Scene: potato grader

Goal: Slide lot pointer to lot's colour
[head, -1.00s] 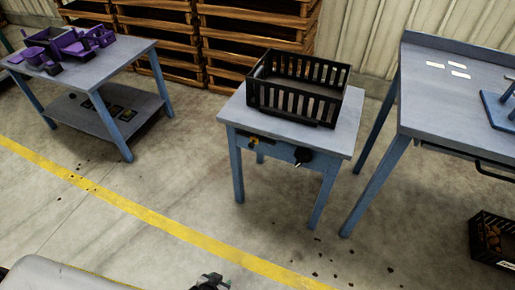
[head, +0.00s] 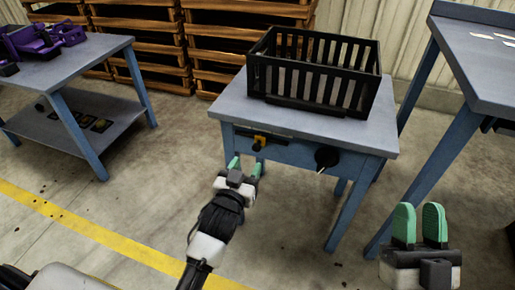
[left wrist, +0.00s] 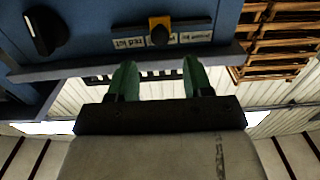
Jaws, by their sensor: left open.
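The lot pointer, a small yellow slide with a black knob (head: 259,146), sits on the front apron of the small blue table (head: 225,104). In the left wrist view the pointer (left wrist: 160,24) stands around the middle of a strip of pale labels (left wrist: 128,43), whose inverted lettering is hard to read. My left gripper (head: 246,166) is open and empty, just below and in front of the pointer, its green fingers one to each side of the pointer's line and apart from it. My right gripper (head: 419,212) is open and empty at the lower right, away from the table.
A black dial (head: 327,157) with a white mark is right of the pointer on the apron. A black slatted crate (head: 312,105) stands on the tabletop. Other blue tables stand left (head: 112,45) and right (head: 470,75). The floor in front is clear.

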